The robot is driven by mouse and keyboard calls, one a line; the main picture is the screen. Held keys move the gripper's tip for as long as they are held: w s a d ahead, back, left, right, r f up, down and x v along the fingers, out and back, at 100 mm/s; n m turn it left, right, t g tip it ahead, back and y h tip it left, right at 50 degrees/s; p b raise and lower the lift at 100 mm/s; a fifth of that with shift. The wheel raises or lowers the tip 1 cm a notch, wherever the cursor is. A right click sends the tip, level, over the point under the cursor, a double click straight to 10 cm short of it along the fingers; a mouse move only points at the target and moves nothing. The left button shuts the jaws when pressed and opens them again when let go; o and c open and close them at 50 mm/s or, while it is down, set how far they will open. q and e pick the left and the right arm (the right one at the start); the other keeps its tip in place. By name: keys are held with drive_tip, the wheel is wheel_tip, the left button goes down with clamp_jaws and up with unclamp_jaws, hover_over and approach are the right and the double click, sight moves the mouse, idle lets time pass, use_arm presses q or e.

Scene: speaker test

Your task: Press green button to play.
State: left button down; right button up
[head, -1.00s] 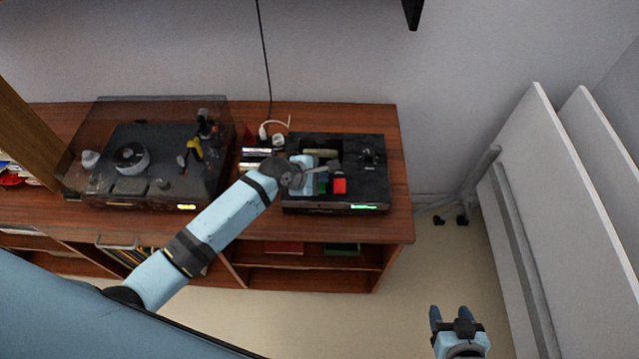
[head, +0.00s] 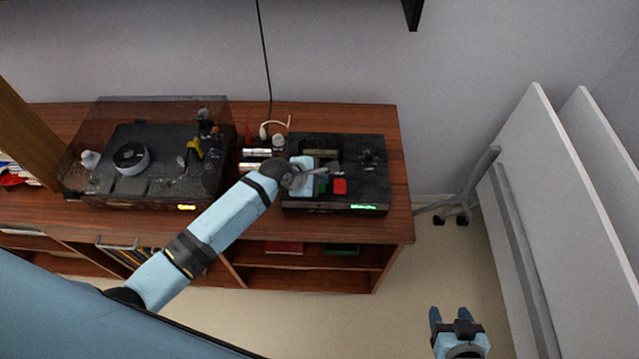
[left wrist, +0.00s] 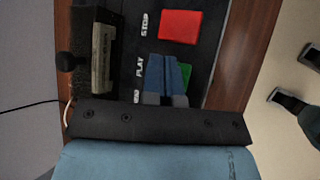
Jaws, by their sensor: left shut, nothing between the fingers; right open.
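The black player (head: 372,186) sits on the right part of the wooden cabinet top. Its green button (left wrist: 187,74) shows partly in the left wrist view, beside the word PLAY, and partly covered by my left gripper (left wrist: 166,68). A sliver of the green button (head: 325,184) also shows in the head view. The red button (head: 340,186), marked STOP, is right of it. My left gripper (head: 320,173) is shut and empty over the green button; I cannot tell whether it touches. My right gripper (head: 451,316) is open and empty over the floor.
A record player (head: 150,160) with a clear lid stands left on the wooden cabinet (head: 398,160). White panels (head: 570,220) lean at the right. The floor in front is clear.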

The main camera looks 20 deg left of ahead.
use_arm(q)
drive_tip(key=shift+f, duration=0.25)
drive_tip(key=shift+f, duration=0.55)
idle(0.6)
drive_tip(key=shift+r, duration=0.1)
drive_tip(key=shift+r+p, duration=0.35)
drive_tip(key=shift+r, duration=0.5)
drive_tip(key=shift+r, duration=2.5)
